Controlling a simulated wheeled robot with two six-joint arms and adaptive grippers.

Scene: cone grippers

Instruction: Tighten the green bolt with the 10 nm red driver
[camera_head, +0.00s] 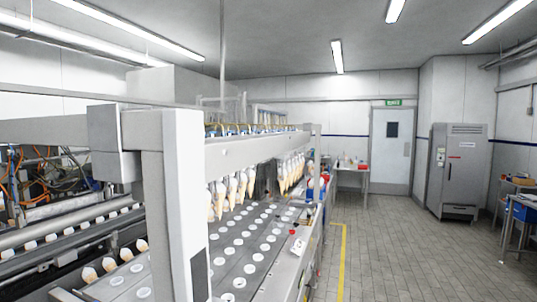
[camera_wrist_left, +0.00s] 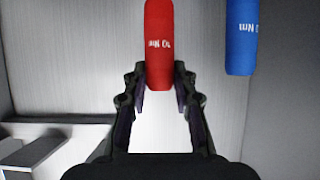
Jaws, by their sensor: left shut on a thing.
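In the left wrist view, the red driver (camera_wrist_left: 160,40) shows a white "10 Nm" mark and runs out of the top of the picture. My left gripper (camera_wrist_left: 160,78) is shut on its lower end, with one finger on each side. The driver's tip is out of the picture. I cannot make out a green bolt in either view. My right gripper does not show.
A blue driver (camera_wrist_left: 241,38), also marked "10 Nm", is to the right of the red one, apart from my fingers. In the head view, a cone machine (camera_head: 250,230) fills the left and middle. Free floor (camera_head: 400,250) lies to its right, before a grey cabinet (camera_head: 458,170).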

